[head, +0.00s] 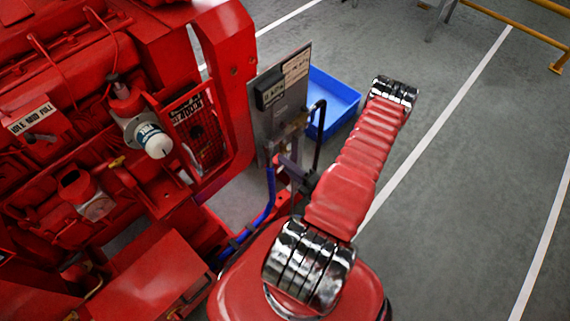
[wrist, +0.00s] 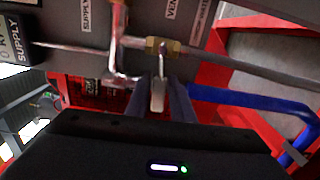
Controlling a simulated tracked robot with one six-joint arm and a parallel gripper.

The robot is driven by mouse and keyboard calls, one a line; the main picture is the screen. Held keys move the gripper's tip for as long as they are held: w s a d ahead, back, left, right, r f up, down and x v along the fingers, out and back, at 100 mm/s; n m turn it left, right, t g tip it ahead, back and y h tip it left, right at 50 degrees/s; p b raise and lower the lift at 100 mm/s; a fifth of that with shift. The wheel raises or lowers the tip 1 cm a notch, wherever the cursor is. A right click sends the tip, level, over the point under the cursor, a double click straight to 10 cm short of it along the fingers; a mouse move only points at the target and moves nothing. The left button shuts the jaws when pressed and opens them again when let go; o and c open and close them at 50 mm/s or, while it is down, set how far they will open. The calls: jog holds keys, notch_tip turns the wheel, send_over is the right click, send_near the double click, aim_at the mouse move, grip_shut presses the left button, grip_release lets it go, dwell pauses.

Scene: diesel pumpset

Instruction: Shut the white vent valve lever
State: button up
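In the wrist view, the white vent valve lever (wrist: 157,96) hangs below a brass valve body (wrist: 162,47), under a partly cut-off vent label (wrist: 172,8). The two dark fingers of my gripper (wrist: 160,100) stand on either side of the lever, with its lower end between them. The gap looks narrow, and I cannot tell whether the fingers press on the lever. In the head view, my gripper (head: 290,168) is at the lower part of the grey panel (head: 288,115), and the lever cannot be made out there.
A metal pipe with a bent handle (wrist: 118,45) is just left of the valve, near a supply label (wrist: 88,14). A blue hose (wrist: 250,100) runs right. The red engine (head: 110,130) fills the left. A blue crate (head: 335,100) stands behind the panel. The floor right is clear.

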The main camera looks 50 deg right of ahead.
jog(key=o, duration=0.3)
jog(key=shift+a, duration=0.1)
jog(key=s, duration=1.3)
jog(key=shift+s+a, duration=0.35)
jog(key=shift+a, duration=0.05)
dwell(0.3)
jog(key=shift+s, duration=0.1)
dwell(0.5)
